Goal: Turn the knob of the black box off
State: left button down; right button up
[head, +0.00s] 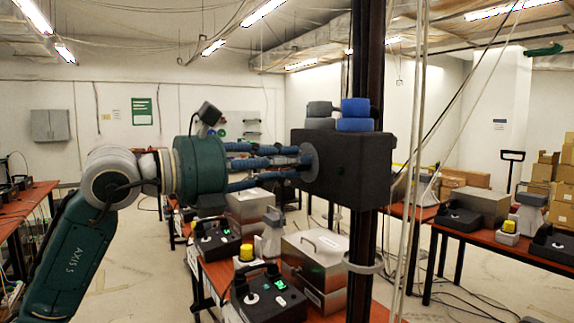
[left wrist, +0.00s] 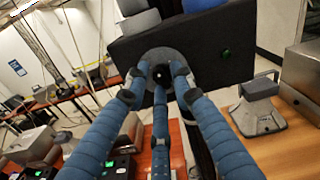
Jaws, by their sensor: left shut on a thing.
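The black box (head: 348,165) is fixed on a dark upright post. In the left wrist view the box (left wrist: 205,45) faces me, with a grey round plate and a dark knob (left wrist: 160,73) at its middle. A small green dot (left wrist: 226,54) is on the box's face to the right. My left gripper (head: 300,163) reaches the box from the left. Its three blue fingers, also in the left wrist view (left wrist: 157,90), are closed around the knob and partly hide it. The knob's exact angle cannot be told. My right gripper is not in view.
Blue and grey cylinders (head: 354,115) sit on top of the box. Below, a table holds a black device with a green screen (head: 268,295), a yellow-topped device (head: 246,253) and a metal case (head: 313,262). Cables (head: 413,150) hang right of the post. Cartons (head: 545,175) stand far right.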

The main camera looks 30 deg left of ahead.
pick_arm(q)
jog(key=shift+a+r+n, duration=0.1)
jog(key=shift+r+n, duration=0.1)
jog(key=shift+n, duration=0.85)
jog(key=shift+a+r+n, duration=0.1)
jog(key=shift+r+n, duration=0.05)
jog(key=shift+n, duration=0.95)
jog(key=shift+a+r+n, duration=0.1)
jog(key=shift+r+n, duration=0.1)
jog(key=shift+n, duration=0.85)
jog(key=c, duration=1.8)
grip_release()
jog(key=shift+c, duration=0.2)
jog(key=o, duration=0.3)
jog(key=shift+w+f, duration=0.1)
jog(key=shift+f, duration=0.1)
jog(key=shift+d+f+b, duration=0.1)
jog(key=shift+f+b, duration=0.05)
jog(key=shift+b, duration=0.15)
